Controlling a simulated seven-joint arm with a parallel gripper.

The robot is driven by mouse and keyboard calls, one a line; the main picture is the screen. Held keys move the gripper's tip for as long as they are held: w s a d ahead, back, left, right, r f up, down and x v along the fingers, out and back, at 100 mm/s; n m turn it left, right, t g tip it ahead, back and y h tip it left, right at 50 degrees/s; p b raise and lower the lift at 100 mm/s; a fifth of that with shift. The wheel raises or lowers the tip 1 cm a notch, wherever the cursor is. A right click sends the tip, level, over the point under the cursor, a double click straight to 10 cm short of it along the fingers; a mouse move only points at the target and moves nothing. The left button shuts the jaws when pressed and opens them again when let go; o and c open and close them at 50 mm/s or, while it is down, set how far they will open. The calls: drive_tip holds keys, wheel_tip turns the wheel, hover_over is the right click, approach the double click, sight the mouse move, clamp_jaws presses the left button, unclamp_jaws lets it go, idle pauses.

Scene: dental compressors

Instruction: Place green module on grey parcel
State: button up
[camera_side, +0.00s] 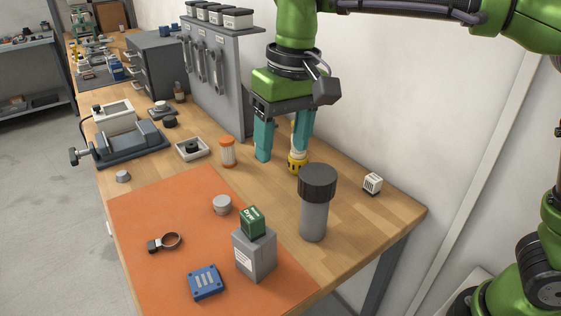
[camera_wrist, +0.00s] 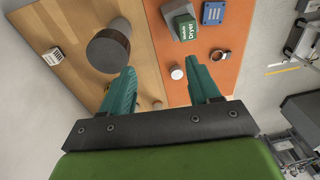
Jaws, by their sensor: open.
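The green module (camera_side: 252,221), a small block with white lettering, sits on top of the grey parcel (camera_side: 255,255), an upright box with a white label, on the orange mat. In the wrist view the green module (camera_wrist: 186,27) shows over the grey parcel (camera_wrist: 170,14), between and beyond my fingertips. My gripper (camera_side: 283,155) hangs over the wooden bench behind the mat, with its teal fingers apart and nothing between them. In the wrist view my gripper (camera_wrist: 170,85) is also open and empty. It is clear of both the module and the parcel.
A dark-capped grey cylinder (camera_side: 314,210) stands between my gripper and the bench's right edge. A yellow-banded part (camera_side: 297,160) is close by my right finger. An orange-capped jar (camera_side: 227,152), a blue module (camera_side: 206,282), a clamp ring (camera_side: 165,242) and a small puck (camera_side: 222,204) lie around.

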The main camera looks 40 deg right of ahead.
drive_tip(key=s+d+f+m+t, duration=0.2)
drive_tip(key=s+d, duration=0.4)
drive_tip(key=d, duration=0.3)
drive_tip(key=s+d+f+m+t+y, duration=0.1)
drive_tip(key=s+d+f+t, duration=0.3)
drive_tip(key=d, duration=0.6)
drive_tip(key=shift+s+m, duration=0.4)
drive_tip(key=shift+s, duration=0.8)
